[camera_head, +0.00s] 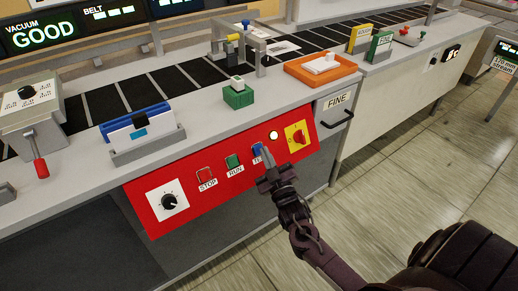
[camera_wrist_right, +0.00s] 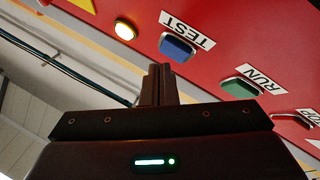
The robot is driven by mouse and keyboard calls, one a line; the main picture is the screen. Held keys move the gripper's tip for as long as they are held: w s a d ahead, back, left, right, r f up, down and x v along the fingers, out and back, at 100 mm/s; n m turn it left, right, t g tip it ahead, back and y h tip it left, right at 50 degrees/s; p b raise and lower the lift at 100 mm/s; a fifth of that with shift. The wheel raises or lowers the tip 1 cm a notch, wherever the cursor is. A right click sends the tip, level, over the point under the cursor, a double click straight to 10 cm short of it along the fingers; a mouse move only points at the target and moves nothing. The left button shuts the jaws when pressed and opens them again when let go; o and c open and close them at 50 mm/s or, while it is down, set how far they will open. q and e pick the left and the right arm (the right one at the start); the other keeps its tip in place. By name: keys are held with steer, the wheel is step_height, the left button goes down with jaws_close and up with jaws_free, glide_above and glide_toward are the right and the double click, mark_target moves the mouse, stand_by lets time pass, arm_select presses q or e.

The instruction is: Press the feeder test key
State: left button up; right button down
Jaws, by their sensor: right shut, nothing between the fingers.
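The blue TEST key (camera_head: 256,149) sits on the red control panel (camera_head: 190,176), right of the green RUN key (camera_head: 233,161) and the red STOP key (camera_head: 205,174). My right gripper (camera_head: 266,157) is shut and empty, its fingertips close in front of the TEST key and partly covering its label. In the right wrist view the shut fingers (camera_wrist_right: 158,72) point at the panel, just beside the blue key (camera_wrist_right: 176,47). The key's face is uncovered there. I cannot tell whether the fingertips touch it. My left gripper is not in view.
A lit round lamp (camera_head: 273,135) and a red rotary switch on a yellow plate (camera_head: 298,137) are right of the TEST key. A black dial (camera_head: 169,201) is at the panel's left. A drawer handle (camera_head: 337,120) sticks out beside the panel. The floor in front is open.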

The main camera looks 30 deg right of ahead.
arm_select(q)
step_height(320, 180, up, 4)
steer(key=p, duration=0.4)
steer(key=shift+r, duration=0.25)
arm_select(e)
steer(key=s, duration=0.1)
steer(key=s+r, duration=0.1)
steer(key=s, duration=0.1)
steer(key=s+r, duration=0.1)
steer(key=shift+s+d+r, duration=0.15)
steer(key=shift+s+r, duration=0.1)
